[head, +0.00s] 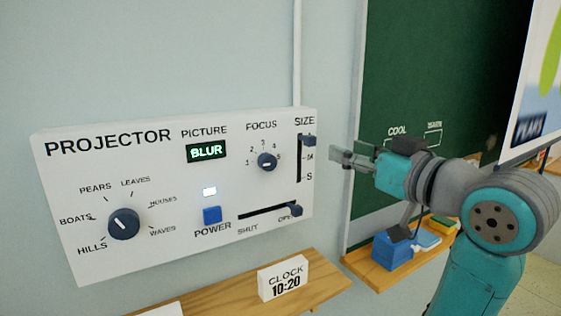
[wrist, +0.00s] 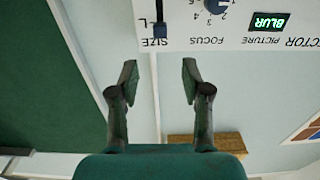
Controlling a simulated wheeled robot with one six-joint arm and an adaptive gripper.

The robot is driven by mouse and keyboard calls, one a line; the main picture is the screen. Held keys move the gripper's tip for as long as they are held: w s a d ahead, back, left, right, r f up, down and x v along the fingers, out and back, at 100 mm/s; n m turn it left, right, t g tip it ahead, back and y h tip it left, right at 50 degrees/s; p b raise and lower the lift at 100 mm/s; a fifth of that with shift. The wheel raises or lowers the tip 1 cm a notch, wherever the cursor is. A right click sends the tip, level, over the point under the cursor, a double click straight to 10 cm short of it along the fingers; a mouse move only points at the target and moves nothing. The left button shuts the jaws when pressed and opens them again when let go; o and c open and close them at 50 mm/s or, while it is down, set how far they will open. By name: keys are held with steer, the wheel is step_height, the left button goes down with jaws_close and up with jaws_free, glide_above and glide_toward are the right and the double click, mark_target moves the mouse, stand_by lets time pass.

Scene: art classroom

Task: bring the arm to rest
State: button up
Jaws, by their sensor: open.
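My gripper (head: 352,158) is on the end of my teal and grey arm, at the right of the head view. It is just right of the white projector panel (head: 100,255) and apart from it. In the wrist view my gripper (wrist: 158,82) shows two fingers spread wide with nothing between them. The panel also shows upside down at the top of the wrist view (wrist: 185,42). Its size slider (head: 309,140) is near the top of its slot, and its picture display (head: 206,151) reads BLUR. The power light is lit.
A green chalkboard (head: 385,70) is behind my arm. A ledge (head: 378,278) under the board holds a blue box (head: 391,254). Open air lies in front of the panel.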

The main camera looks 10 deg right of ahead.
step_height(320, 180, down, 22)
steer(key=w+m+h, duration=0.1)
steer(key=m+h, duration=0.1)
steer(key=m, duration=0.2)
steer(key=s+a+f+m+h, duration=0.1)
steer(key=s+f, duration=0.3)
steer(key=f, duration=0.4)
steer(key=s+f+m+h, duration=0.1)
steer(key=s+f, duration=0.4)
steer(key=f, duration=0.4)
steer(key=s+a+f+g+h, duration=0.1)
steer(key=s+f, duration=0.4)
steer(key=s, duration=0.3)
steer(key=s+f+h, duration=0.1)
steer(key=s+f, duration=0.4)
steer(key=s, duration=0.3)
steer(key=s+a+n+g, duration=0.1)
steer(key=s+n, duration=0.1)
steer(key=s, duration=1.6)
steer(key=shift+s+a+f, duration=0.25)
steer(key=shift+a+f, duration=0.05)
steer(key=shift+a, duration=0.05)
